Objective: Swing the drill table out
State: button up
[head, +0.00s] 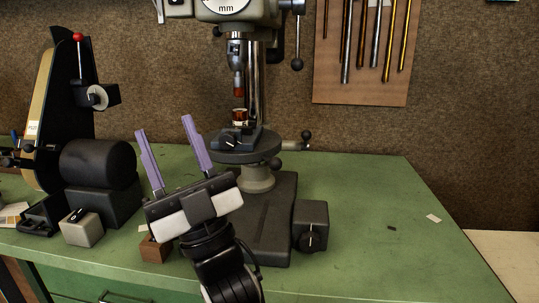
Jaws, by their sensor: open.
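The drill table (262,154) is a round dark-grey plate on the drill press in the middle of the head view, under the chuck (237,53). A small dark vise (236,138) sits on it, with a short copper-and-dark cylinder (239,116) at the vise, below the tool in the chuck. My gripper and wrist hide part of the drill base (276,220).
A belt sander (85,150) with a dark drum stands at the left, with a grey switch box (82,228) before it. A brown block (154,249) lies beside my wrist. Another switch box (311,226) adjoins the drill base. The green bench (375,215) is mostly clear at the right.

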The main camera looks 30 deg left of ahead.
jog(key=w+f+m+t+h+p, duration=0.1)
jog(key=w+m+t+h, duration=0.45)
jog(key=w, duration=0.65)
jog(key=m+g+h+p, duration=0.1)
jog(key=g+h+p, duration=0.3)
jog(key=g+h, duration=0.35)
send_near(281, 165)
jog(key=a+p, duration=0.1)
jog(key=a, duration=0.2)
jog(key=w+a+p, duration=0.1)
jog(key=a, duration=0.3)
jog(key=w+a+p, duration=0.1)
jog(key=a, duration=0.3)
jog(key=shift+w+a+f, duration=0.1)
jog(key=shift+a+f, duration=0.05)
jog(key=shift+f, duration=0.05)
grip_shut()
